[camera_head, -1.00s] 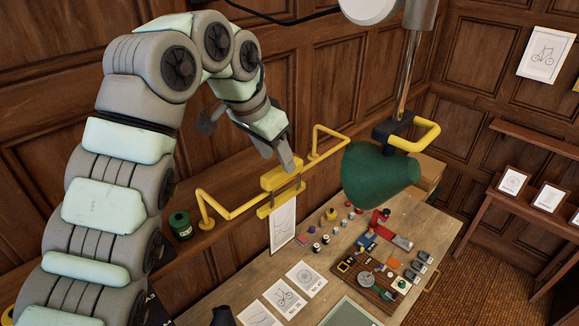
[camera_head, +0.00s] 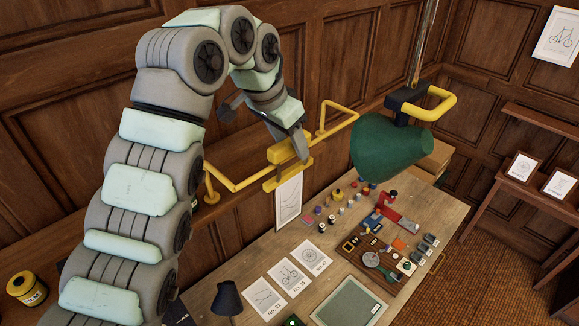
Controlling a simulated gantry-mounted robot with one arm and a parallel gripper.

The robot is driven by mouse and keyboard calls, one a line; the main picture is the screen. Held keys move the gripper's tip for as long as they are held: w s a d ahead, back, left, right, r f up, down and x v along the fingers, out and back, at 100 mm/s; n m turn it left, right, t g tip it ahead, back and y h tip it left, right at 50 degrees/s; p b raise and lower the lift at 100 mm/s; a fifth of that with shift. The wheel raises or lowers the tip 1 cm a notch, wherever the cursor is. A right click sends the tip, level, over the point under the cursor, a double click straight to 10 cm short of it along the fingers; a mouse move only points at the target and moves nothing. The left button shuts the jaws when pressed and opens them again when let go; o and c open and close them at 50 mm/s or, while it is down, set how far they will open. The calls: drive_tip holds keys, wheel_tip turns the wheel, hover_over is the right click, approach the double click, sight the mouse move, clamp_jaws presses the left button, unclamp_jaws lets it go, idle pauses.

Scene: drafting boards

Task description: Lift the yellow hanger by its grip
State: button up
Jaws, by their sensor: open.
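The yellow hanger (camera_head: 285,176) is at the centre of the view, at the yellow rail. Its upper part is a yellow block-like grip (camera_head: 280,154), joined to a lower yellow bar. A white drawing sheet (camera_head: 288,203) hangs below the bar. My gripper (camera_head: 302,147) reaches down from the upper left and is open at the right part of the grip. The fingers overlap the grip in this view. I cannot tell whether they touch it or stand on both sides of it.
The yellow rail (camera_head: 238,186) runs along the wall on both sides. A green lamp shade (camera_head: 391,151) with a yellow handle (camera_head: 436,104) hangs close on the right. Below, the wooden desk (camera_head: 240,262) holds drawing cards, spools and a tool tray (camera_head: 378,283).

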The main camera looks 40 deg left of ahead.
drive_tip(key=shift+f+b, duration=0.3)
drive_tip(key=shift+b, duration=0.15)
drive_tip(key=shift+c, duration=0.5)
clamp_jaws()
idle(0.4)
idle(0.3)
